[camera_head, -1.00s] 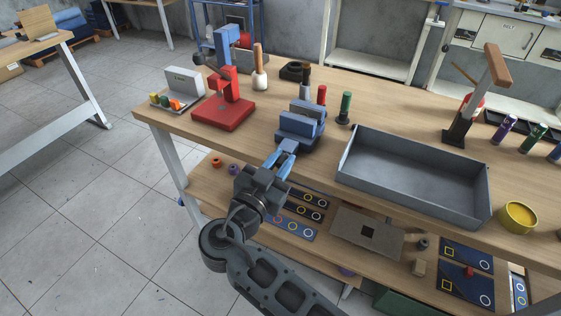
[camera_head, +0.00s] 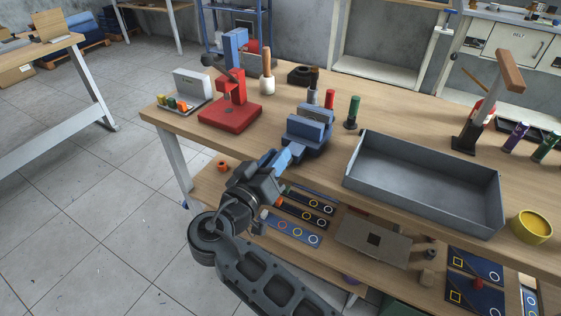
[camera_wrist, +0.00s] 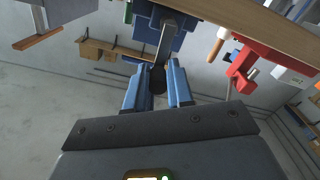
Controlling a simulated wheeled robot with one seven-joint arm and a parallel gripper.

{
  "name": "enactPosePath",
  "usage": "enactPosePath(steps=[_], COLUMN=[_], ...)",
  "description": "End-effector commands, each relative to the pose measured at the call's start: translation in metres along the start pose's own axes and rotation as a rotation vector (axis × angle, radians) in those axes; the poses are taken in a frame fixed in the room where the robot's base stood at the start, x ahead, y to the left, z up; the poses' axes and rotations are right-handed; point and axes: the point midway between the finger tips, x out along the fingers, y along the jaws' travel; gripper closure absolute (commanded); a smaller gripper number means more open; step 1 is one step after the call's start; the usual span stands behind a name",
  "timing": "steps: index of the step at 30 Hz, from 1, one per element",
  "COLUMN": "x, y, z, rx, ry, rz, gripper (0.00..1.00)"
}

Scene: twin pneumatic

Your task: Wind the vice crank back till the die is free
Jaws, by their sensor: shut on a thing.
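The blue vice (camera_head: 308,132) stands at the front edge of the workbench. Its crank shows in the wrist view as a grey arm (camera_wrist: 168,42) hanging below the vice body, with a dark handle (camera_wrist: 157,76) at its end. My gripper (camera_head: 286,157) is in front of the vice, just off the bench edge. Its blue fingers (camera_wrist: 157,88) are shut on the dark crank handle. In the head view my fingers hide the crank. I cannot make out the die between the vice jaws.
A grey tray (camera_head: 424,205) stands right of the vice and a red press (camera_head: 230,112) left of it. A green-handled tool (camera_head: 353,111) and a red one (camera_head: 330,98) stand close behind. The lower shelf (camera_head: 208,190) lies below my gripper.

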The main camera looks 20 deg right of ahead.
Motion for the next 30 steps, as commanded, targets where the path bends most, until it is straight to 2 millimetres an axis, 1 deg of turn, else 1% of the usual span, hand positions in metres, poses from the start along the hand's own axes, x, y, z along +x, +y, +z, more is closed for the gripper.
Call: enactPosePath(steps=[1, 16, 30], x=[0.0, 0.0, 0.0], y=[-0.002, -0.022, -0.039], z=[0.004, 0.001, 0.007], rx=[-0.05, -0.526, -0.974], ry=[-0.007, -0.007, -0.009], rz=[0.001, 0.001, 0.002], gripper=[1.0, 1.0, 1.0])
